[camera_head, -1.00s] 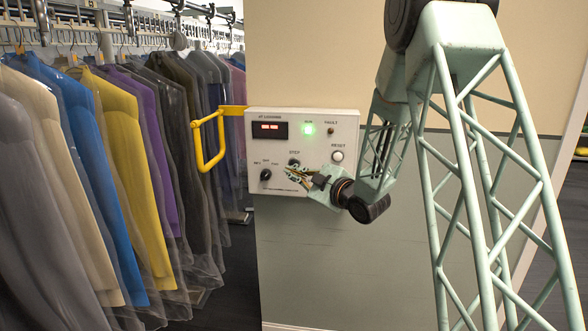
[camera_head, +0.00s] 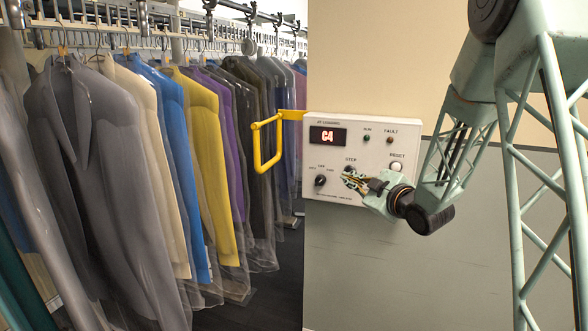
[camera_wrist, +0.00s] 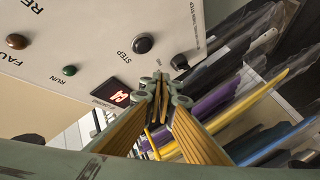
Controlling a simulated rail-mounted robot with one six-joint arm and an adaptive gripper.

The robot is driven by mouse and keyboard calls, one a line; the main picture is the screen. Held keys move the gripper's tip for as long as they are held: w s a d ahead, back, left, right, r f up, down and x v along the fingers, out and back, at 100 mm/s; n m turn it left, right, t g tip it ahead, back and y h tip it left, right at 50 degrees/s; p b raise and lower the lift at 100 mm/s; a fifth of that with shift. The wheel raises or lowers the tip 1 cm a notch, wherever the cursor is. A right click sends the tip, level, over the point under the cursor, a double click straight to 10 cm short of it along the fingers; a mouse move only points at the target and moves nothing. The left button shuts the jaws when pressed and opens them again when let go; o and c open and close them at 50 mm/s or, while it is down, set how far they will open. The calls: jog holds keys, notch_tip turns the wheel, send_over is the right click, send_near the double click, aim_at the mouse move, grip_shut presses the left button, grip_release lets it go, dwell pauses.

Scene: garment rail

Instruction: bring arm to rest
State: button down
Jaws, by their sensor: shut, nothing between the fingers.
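My gripper (camera_head: 350,179) is in front of the lower middle of the white control panel (camera_head: 375,128), close to the STEP button (camera_head: 350,168). Its yellow-lined fingers show shut and empty in the wrist view (camera_wrist: 158,95). I cannot tell whether the fingertips touch the panel. The red display (camera_head: 327,136) reads "C4". The RUN lamp (camera_head: 367,138) is dark, and so is the FAULT lamp (camera_head: 390,140). The selector knob (camera_head: 320,180) sits to the left of my gripper, and the RESET button (camera_head: 397,166) is at the right.
Garments in clear covers, such as a yellow one (camera_head: 205,165) and a grey one (camera_head: 90,180), hang from a rail left of the panel. A yellow handle (camera_head: 267,145) juts out at the panel's left. The wall below the panel (camera_head: 400,270) is bare.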

jog(key=s+d+r+m+g+h, duration=0.2)
jog(key=s+r+m, duration=0.1)
jog(key=s, duration=0.5)
jog(key=s+d+r+m+g+h, duration=0.1)
jog(key=s+d+r+m+h, duration=0.15)
jog(key=s, duration=0.55)
jog(key=s+d+r+m+g+h, duration=0.1)
jog(key=s+r+m+g+h, duration=0.15)
jog(key=s, duration=0.55)
jog(key=s+a+f+m+g, duration=0.1)
jog(key=s+a+m+g, duration=0.1)
jog(key=s, duration=1.8)
jog(key=s+a+f+m+g, duration=0.1)
jog(key=s+a+m+g, duration=0.2)
jog(key=s, duration=1.8)
jog(key=shift+s+a+f+m+g+y, duration=0.15)
jog(key=shift+s+a+m+g+y, duration=0.15)
jog(key=shift+a+m+g+y, duration=0.15)
jog(key=shift+d, duration=0.1)
dwell(0.6)
